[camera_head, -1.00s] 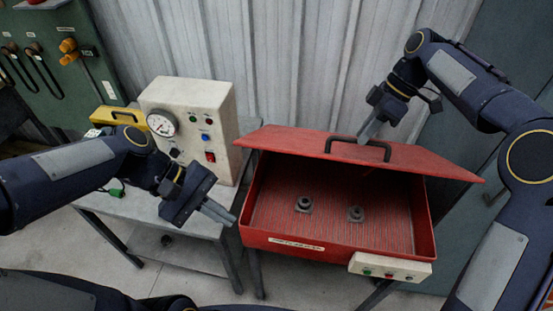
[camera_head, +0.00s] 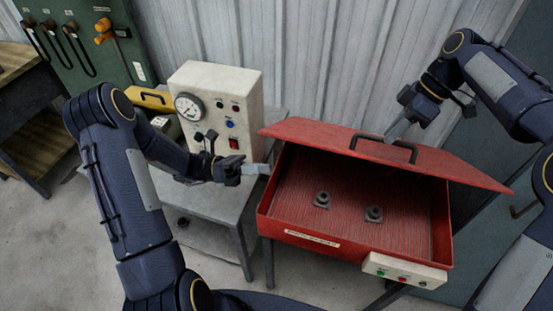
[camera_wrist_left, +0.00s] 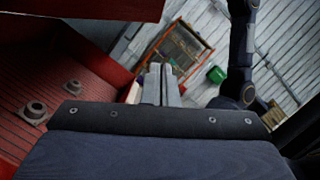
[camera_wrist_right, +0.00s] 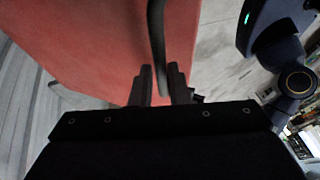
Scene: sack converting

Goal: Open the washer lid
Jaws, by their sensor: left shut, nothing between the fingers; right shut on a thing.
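The red washer (camera_head: 300,240) stands right of centre in the head view. Its red lid (camera_head: 320,135) is raised at a slant, with the tub open below. Two grey fittings (camera_head: 322,200) sit on the ribbed tub floor. A black handle (camera_head: 382,148) is on the lid. My right gripper (camera_head: 390,137) is at the lid's handle, and the right wrist view shows the handle bar (camera_wrist_right: 158,50) between its fingers (camera_wrist_right: 160,85). My left gripper (camera_head: 262,169) is shut and empty at the washer's left rim; its fingers (camera_wrist_left: 160,85) show together beside the red wall in the left wrist view.
A white control box (camera_head: 217,95) with a gauge stands on a grey table (camera_head: 215,205) left of the washer. A yellow case (camera_head: 150,100) is behind my left arm. A small button panel (camera_head: 404,272) is on the washer's front. A corrugated wall is behind.

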